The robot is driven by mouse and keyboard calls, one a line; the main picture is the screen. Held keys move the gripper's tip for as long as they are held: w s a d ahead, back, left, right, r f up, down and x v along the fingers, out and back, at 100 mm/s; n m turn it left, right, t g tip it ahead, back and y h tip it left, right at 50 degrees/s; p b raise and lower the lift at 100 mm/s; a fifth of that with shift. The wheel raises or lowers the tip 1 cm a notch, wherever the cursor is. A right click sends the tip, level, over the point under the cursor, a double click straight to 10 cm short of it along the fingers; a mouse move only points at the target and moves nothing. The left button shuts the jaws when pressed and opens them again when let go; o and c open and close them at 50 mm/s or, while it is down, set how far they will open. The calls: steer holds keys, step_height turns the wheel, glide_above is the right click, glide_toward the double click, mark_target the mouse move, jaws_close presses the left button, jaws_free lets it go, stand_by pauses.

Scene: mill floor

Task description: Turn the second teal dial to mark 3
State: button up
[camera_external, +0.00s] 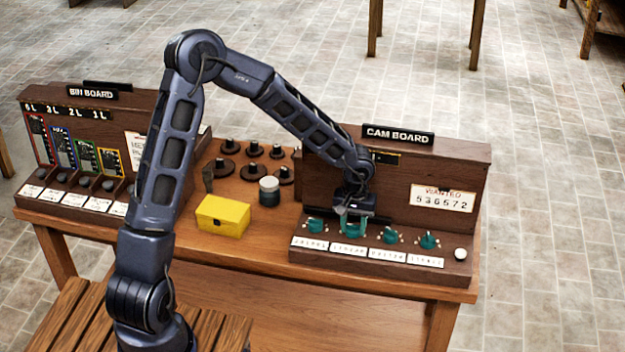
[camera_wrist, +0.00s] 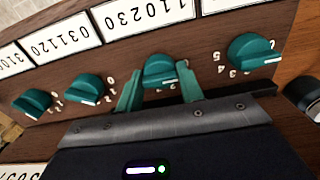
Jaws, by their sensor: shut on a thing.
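A row of teal dials runs along the front of the cam board (camera_external: 450,165). The second dial from the left (camera_wrist: 162,68) sits between the two teal fingers of my gripper (camera_wrist: 160,88), which are shut on it. In the external view my gripper (camera_external: 351,222) comes down over this dial and mostly hides it. A white pointer line shows on the dial's near edge in the wrist view, with a numeral 2 close by; its exact mark is unclear. The first dial (camera_external: 316,225) is beside it, and the third (camera_external: 390,235) and fourth (camera_external: 428,241) are to the right.
White number plates (camera_external: 348,249) lie below the dials. A white button (camera_external: 460,254) is at the right end. The "WANTED" card (camera_external: 443,198) reads 536572. A yellow box (camera_external: 222,215), a dark jar (camera_external: 269,192) and the bin board (camera_external: 75,150) stand to the left.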

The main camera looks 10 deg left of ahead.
steer(key=m, duration=1.5)
steer(key=shift+m, duration=0.4)
steer(key=m, duration=0.5)
steer(key=shift+m, duration=0.3)
steer(key=o, duration=1)
